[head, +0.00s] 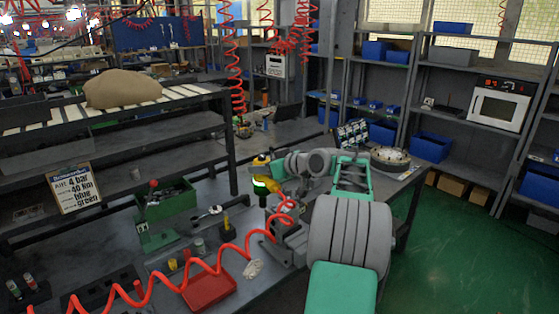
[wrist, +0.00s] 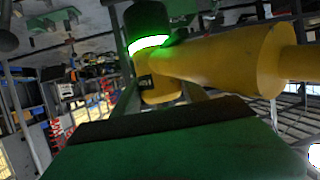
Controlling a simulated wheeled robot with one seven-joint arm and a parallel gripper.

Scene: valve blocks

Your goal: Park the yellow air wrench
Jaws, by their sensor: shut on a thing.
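The yellow air wrench (head: 261,162) is held above the workbench (head: 245,295), near the middle of the head view. Its lit green ring shows on a dark body below the yellow part. In the wrist view the wrench (wrist: 225,62) lies across the picture, with its glowing ring at the upper left. My gripper (head: 275,170) is shut on the wrench; the fingertips are partly hidden. A red coiled hose (head: 205,268) runs over the bench and up toward the wrench. I cannot make out for certain a parking holder for it.
On the bench stand a green lever device (head: 152,225), a red tray (head: 209,289), a pale rag (head: 253,269) and a small yellow-and-black item (head: 227,230). A sign (head: 74,188) stands at left. Shelves with blue bins (head: 431,146) line the right; green floor is clear there.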

